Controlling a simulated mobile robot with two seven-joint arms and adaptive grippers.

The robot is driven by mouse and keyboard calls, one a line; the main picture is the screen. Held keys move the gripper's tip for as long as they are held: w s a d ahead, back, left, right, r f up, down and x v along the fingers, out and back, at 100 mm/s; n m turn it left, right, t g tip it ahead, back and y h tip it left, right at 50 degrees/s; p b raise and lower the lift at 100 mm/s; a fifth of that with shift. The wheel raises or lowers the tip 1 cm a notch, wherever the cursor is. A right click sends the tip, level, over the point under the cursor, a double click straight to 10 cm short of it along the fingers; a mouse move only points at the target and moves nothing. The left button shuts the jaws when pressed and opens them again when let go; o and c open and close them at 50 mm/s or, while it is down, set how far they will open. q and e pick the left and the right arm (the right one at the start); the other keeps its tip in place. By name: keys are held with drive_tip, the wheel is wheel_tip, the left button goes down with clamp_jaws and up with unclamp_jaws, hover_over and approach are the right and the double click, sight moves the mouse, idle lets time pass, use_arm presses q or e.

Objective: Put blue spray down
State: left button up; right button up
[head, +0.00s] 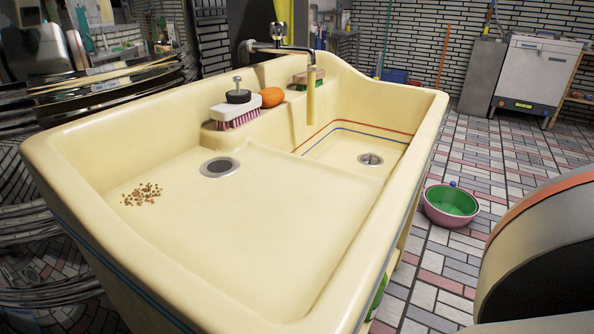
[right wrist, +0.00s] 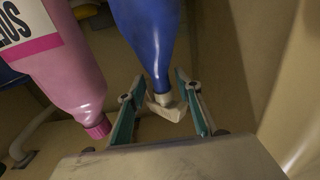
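The blue spray bottle (right wrist: 145,40) shows in the right wrist view, at the top middle. It narrows toward a pale nozzle head (right wrist: 168,106), which lies between the two teal fingers of my right gripper (right wrist: 160,78). The fingers stand apart, with gaps visible on both sides of the nozzle, so the gripper looks open. The upper part of the bottle is cut off by the frame. The blue spray does not show in the head view. My left gripper is in neither view.
A pink bottle (right wrist: 62,60) is left of the blue spray, and a beige wall (right wrist: 300,100) is on the right. In the head view, a cream sink (head: 255,230) holds a brush (head: 236,112), an orange sponge (head: 272,97) and brown crumbs (head: 142,194). A green-pink basin (head: 451,205) stands on the floor.

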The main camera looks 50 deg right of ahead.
drive_tip(key=shift+r, duration=0.15)
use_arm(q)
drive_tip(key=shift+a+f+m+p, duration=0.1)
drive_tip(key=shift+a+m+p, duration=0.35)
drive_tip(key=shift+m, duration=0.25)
use_arm(e)
drive_tip(key=s, duration=1.2)
drive_tip(key=shift+d, duration=0.45)
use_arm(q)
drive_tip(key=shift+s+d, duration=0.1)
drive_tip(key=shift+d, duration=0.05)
